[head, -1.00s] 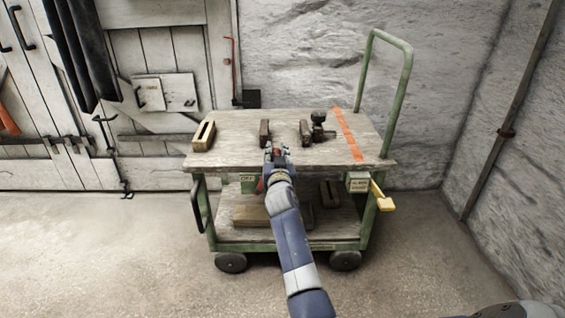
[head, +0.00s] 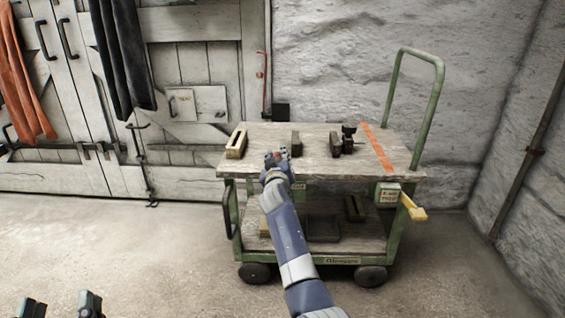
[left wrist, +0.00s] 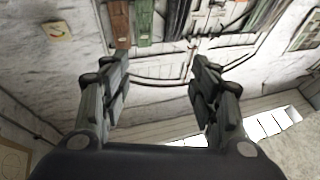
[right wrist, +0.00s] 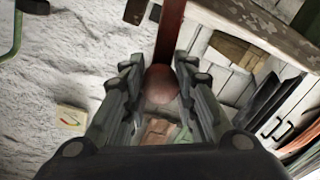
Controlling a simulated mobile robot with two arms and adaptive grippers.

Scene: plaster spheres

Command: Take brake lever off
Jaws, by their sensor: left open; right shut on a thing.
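A yellow lever (head: 413,207), which looks like the brake lever, sticks out from the right front of the green cart (head: 396,240), beside a small sign (head: 388,193). My right gripper (head: 277,157) is in front of the cart's top, well left of this lever and apart from it. It is shut on a reddish-brown ball (right wrist: 161,84), which shows between its fingers in the right wrist view. My left gripper (head: 60,306) is at the bottom left, far from the cart. It is open and empty, with its fingers apart in the left wrist view (left wrist: 160,92).
Wooden blocks, including a pale slotted one (head: 236,144), and a dark tool (head: 348,137) stand on the cart's top. A green push handle (head: 436,95) rises at its right. Doors (head: 90,170) stand behind on the left. The floor (head: 150,250) left of the cart is clear.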

